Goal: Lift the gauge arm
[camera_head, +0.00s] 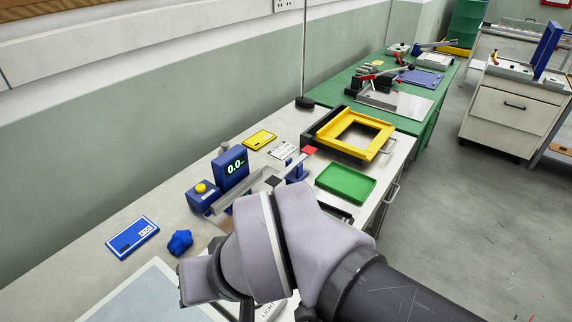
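A blue gauge with a lit display reading about 0.0 (234,167) stands on the pale bench. A blue block with a yellow button (201,188) is just left of it. A grey metal rail (243,190) runs in front of the display towards a blue upright part (296,170) on the right. I cannot tell which part is the gauge arm; my own arm links cover the near side of this device. My gripper does not show clearly; the links in the foreground hide that region.
A blue labelled card (132,237) and a blue star-shaped knob (180,242) lie at the left. A green tray (345,184) and a yellow frame (335,121) are at the right. A yellow card (259,139) lies behind. A green bench (424,130) stands beyond.

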